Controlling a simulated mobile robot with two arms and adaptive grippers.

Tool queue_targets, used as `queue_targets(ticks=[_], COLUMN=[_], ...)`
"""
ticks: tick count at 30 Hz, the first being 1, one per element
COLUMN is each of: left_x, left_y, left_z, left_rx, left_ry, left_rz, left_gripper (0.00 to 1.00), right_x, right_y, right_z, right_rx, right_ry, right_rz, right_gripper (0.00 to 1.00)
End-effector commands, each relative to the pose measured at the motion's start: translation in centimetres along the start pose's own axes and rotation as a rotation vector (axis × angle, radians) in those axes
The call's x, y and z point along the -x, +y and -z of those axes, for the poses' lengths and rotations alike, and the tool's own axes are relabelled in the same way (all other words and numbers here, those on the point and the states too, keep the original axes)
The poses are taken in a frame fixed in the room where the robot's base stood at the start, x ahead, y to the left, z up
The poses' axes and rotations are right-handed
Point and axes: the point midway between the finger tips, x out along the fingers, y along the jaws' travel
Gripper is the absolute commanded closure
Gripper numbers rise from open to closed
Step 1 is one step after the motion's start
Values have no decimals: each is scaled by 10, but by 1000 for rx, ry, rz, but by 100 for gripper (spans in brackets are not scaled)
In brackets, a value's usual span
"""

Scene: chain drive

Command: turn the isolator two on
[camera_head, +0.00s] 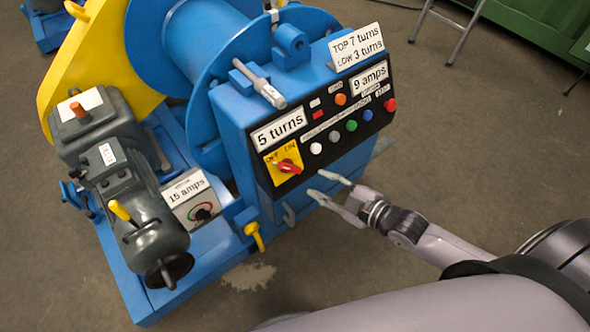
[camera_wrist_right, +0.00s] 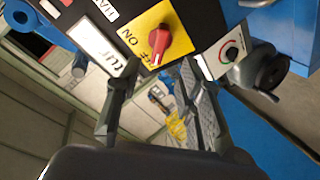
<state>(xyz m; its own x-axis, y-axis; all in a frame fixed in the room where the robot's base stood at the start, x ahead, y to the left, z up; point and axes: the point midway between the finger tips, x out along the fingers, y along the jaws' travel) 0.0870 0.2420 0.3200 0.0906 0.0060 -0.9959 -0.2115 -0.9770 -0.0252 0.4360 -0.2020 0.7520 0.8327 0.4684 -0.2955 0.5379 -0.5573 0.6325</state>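A red rotary switch (camera_head: 288,167) sits on a yellow plate (camera_head: 270,160) at the lower left of the black control panel. In the right wrist view the red switch (camera_wrist_right: 159,40) shows close up, with ON and OFF lettering on its yellow plate (camera_wrist_right: 180,38). Which one is isolator two, I cannot tell. My right gripper (camera_head: 316,184) is open and empty, right of and below the yellow plate, apart from it. Its fingers (camera_wrist_right: 160,75) also show in the wrist view. My left gripper is not in view.
The panel (camera_head: 330,130) carries several coloured buttons and labels on a blue winch frame (camera_head: 235,125).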

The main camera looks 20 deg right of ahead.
Motion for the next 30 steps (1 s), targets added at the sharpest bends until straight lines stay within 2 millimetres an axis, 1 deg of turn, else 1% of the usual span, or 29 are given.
queue_targets(ticks=[1,3,9,12,15,20,27,28,30], left_x=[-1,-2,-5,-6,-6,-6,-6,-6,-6], left_y=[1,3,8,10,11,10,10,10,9], left_z=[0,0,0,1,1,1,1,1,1], left_rx=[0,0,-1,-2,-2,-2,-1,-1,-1], left_ry=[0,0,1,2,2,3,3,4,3], left_rz=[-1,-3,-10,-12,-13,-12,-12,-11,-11], left_gripper=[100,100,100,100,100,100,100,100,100], right_x=[-13,-28,-68,-84,-94,-102,-102,-102,-102], right_y=[2,1,1,1,0,0,0,0,0], right_z=[1,0,0,0,0,0,0,0,0], right_rx=[-1,0,-1,0,-2,0,0,0,0], right_ry=[3,3,1,2,1,0,0,0,0], right_rz=[-4,-4,-2,-2,-1,0,1,1,1], right_gripper=[65,65,65,65,65,65,65,66,70])
